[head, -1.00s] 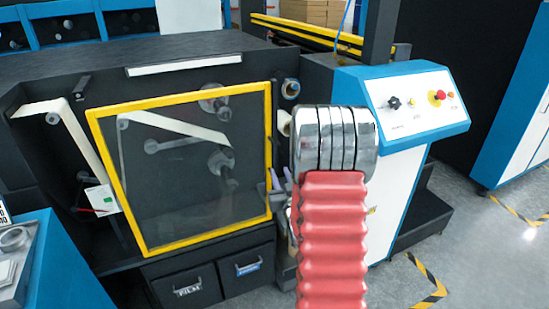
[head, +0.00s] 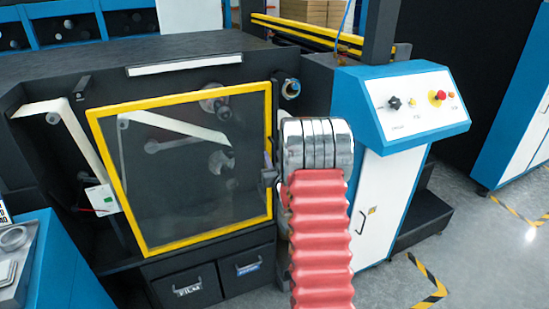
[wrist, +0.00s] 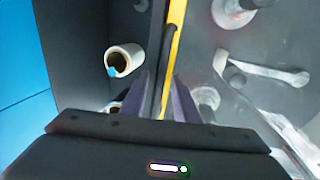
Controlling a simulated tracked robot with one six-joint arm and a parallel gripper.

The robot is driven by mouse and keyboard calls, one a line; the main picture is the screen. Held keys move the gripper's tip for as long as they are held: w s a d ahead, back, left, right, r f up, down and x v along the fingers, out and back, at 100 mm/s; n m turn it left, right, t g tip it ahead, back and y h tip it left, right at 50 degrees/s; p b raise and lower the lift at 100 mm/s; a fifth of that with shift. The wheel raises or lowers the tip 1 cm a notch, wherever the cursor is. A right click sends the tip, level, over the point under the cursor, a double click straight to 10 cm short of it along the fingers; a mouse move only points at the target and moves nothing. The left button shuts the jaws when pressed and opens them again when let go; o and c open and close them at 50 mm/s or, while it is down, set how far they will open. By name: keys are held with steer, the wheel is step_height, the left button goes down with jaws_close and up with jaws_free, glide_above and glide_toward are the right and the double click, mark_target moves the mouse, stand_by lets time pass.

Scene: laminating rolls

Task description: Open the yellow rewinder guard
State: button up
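The yellow rewinder guard (head: 185,242) is a yellow frame around a clear panel, lying shut against the dark machine front in the head view. Its yellow edge (wrist: 174,30) runs down the middle of the wrist view, with a dark bar beside it. My gripper (wrist: 161,76) is at this right-hand edge, its two fingers apart on either side of the bar and yellow edge. I cannot tell whether either finger touches. In the head view my wrist and red ribbed arm hide most of the gripper.
A pale roll core (wrist: 123,60) sticks out left of the fingers in the wrist view. A blue and white control console (head: 415,105) with a red button stands right of my arm. Drawers (head: 240,268) sit below the guard, and a blue cart (head: 60,270) stands at lower left.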

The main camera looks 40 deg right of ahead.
steer(key=shift+c, duration=0.7)
jaws_close()
